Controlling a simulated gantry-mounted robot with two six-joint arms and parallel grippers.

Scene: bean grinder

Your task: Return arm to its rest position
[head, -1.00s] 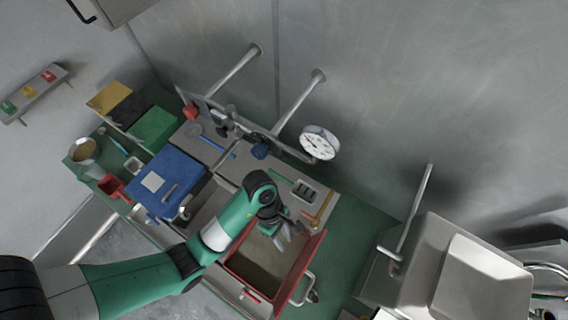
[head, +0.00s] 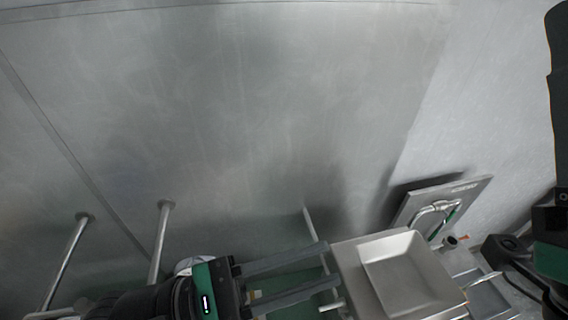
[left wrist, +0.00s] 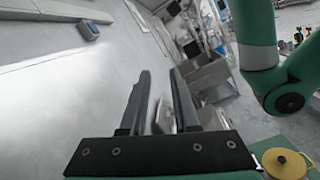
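My left gripper (head: 330,266) is at the bottom middle of the head view, its two long dark fingers apart and pointing right. It is open, with nothing between the fingers. The left wrist view also shows the open fingers (left wrist: 160,78) with grey floor beyond them. Parts of my right arm (head: 552,255), dark with a green section, show at the right edge of the head view; whether its gripper is open or shut does not show.
A steel scale-like box with a square pan (head: 410,268) stands close to the left fingertips. A metal panel with a handle (head: 440,208) is behind it. Metal rods (head: 160,240) stick out from the wall. A yellow lidded pot (left wrist: 284,163) shows in the left wrist view.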

